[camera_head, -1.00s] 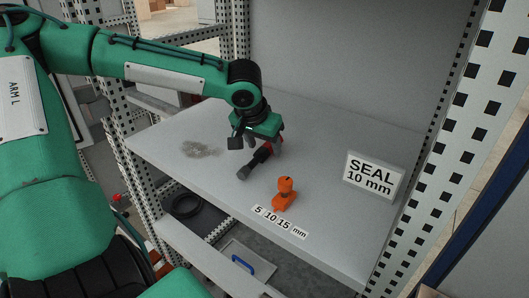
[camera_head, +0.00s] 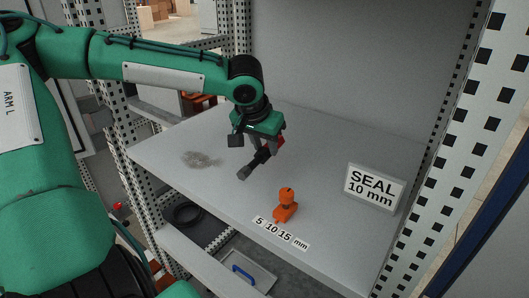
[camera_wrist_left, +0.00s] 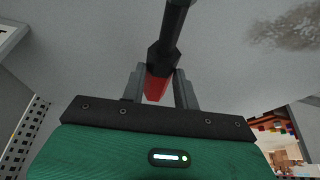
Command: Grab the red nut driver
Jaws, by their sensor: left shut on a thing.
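The red nut driver (camera_head: 257,160) has a red handle and a black shaft with a thick dark end. It is over the grey shelf (camera_head: 330,140), tilted in the head view. My left gripper (camera_head: 268,150) is shut on its handle from above. In the left wrist view the red handle (camera_wrist_left: 156,88) sits between the two grey fingers of my left gripper (camera_wrist_left: 160,92), and the black shaft points away from the palm. I cannot tell surely how far it is off the shelf. My right gripper is not in view.
An orange tool (camera_head: 286,205) stands at the shelf's front edge, beside a "5 10 15 mm" label (camera_head: 281,233). A "SEAL 10 mm" sign (camera_head: 374,187) stands at the right. A grey smudge (camera_head: 201,159) marks the left. Perforated posts (camera_head: 455,150) flank the shelf.

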